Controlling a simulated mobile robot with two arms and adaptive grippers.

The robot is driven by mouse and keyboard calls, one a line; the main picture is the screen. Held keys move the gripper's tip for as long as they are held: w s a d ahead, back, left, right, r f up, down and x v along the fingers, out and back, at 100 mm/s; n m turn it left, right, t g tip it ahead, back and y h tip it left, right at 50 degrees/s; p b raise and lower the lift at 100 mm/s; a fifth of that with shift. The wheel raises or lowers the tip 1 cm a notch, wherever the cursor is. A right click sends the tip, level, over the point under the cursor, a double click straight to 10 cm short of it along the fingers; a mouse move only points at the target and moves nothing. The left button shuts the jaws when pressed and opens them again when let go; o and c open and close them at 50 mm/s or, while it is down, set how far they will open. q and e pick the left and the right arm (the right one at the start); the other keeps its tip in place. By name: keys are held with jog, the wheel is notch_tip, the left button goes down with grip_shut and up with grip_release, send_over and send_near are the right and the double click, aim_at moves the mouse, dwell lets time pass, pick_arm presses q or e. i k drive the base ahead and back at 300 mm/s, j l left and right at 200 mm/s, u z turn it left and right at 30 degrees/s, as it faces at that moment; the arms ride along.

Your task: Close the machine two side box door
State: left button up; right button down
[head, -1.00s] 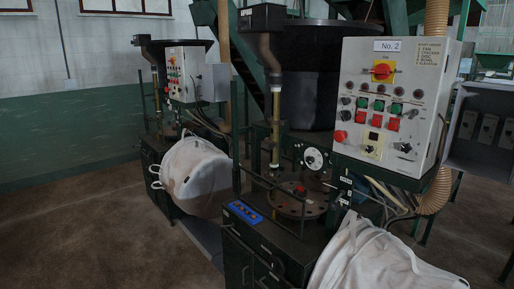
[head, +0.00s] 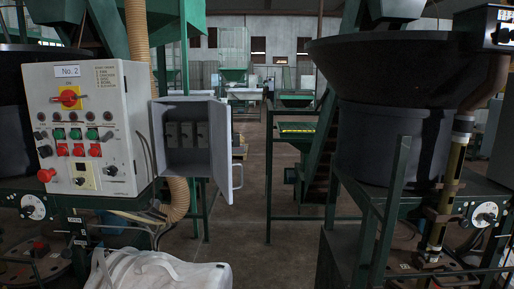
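The machine two control box (head: 88,127) is at the left of the head view, with a "No. 2" label, a red and yellow switch, and rows of buttons. On its right side is a grey side box (head: 186,138) with several dark switch-like parts inside. Its door (head: 222,150) stands open, swung out to the right, with a handle (head: 238,176) near its free edge. Neither of my grippers shows in the head view.
A white bulk bag (head: 155,272) hangs at the bottom, below the box. A corrugated hose (head: 178,200) runs under the side box. A large dark hopper machine (head: 385,110) with green posts stands at the right. Floor (head: 245,225) shows between the machines.

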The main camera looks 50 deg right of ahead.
aim_at(223, 165)
jog(key=k+l, duration=0.1)
jog(key=l, duration=0.5)
jog(key=k+l, duration=0.15)
jog(key=l, duration=0.4)
jog(key=k+l+z, duration=0.1)
jog(key=l, duration=0.5)
jog(key=k+l, duration=0.1)
jog(key=l, duration=0.45)
